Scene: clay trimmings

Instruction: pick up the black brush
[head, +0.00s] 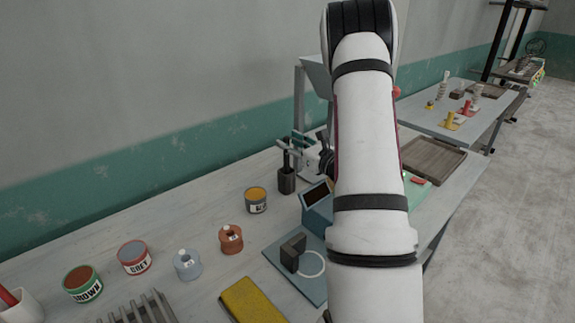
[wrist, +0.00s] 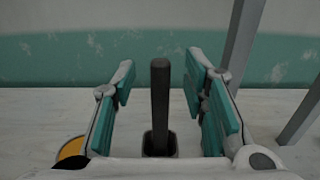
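The black brush (wrist: 160,92) shows as a dark upright handle standing in a small dark square holder (wrist: 148,143). In the head view the handle (head: 286,158) rises from the dark holder (head: 286,182) near the back of the table. My gripper (wrist: 157,80) is open, with one teal-padded finger on each side of the handle and visible gaps on both sides. In the head view my gripper (head: 293,146) is at the handle's upper part. The brush's lower end is hidden in the holder.
An orange-topped can (head: 256,200) stands just left of the holder. A blue box-like device (head: 317,205) and a grey frame post (wrist: 243,45) are to the right. More paint cans, including a brown one (head: 83,284), stand farther left. The wall is behind.

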